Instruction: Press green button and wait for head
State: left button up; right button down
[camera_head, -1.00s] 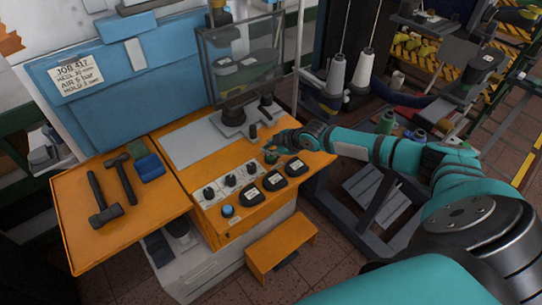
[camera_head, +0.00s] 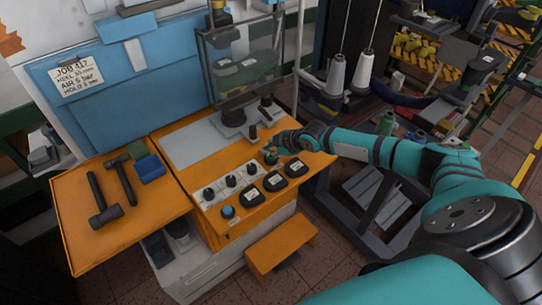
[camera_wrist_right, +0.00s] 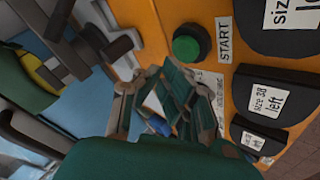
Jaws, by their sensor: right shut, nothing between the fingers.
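The green button (camera_wrist_right: 187,44) sits in a black ring beside a START label (camera_wrist_right: 224,40) on the orange panel (camera_wrist_right: 152,30) in the right wrist view. My right gripper (camera_wrist_right: 172,112) is shut and empty, with its fingers over the panel close to the button. In the head view my right gripper (camera_head: 272,151) is low over the right part of the orange machine top. I cannot tell whether it touches the button. The machine's dark upper head (camera_head: 219,14) shows at the top, above a dark round piece (camera_head: 233,115) on a grey plate. My left gripper is not in view.
Black pads with size labels (camera_head: 274,181) lie along the panel front, near several knobs (camera_head: 231,181) and a blue button (camera_head: 228,211). A transparent guard (camera_head: 240,60) stands behind. Hammers (camera_head: 103,201) lie on the left orange shelf. Thread cones (camera_head: 363,68) stand right.

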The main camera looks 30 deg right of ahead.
jog(key=shift+f, duration=0.15)
jog(key=shift+f+b, duration=0.25)
jog(key=shift+b, duration=0.1)
jog(key=shift+f+b, duration=0.5)
jog(key=shift+f, duration=0.1)
dwell(0.5)
dwell(0.3)
jog(key=shift+r+p, duration=0.75)
jog(key=shift+r, duration=0.25)
notch_tip(320, 180, up, 5)
jog(key=p, duration=0.4)
dwell(0.4)
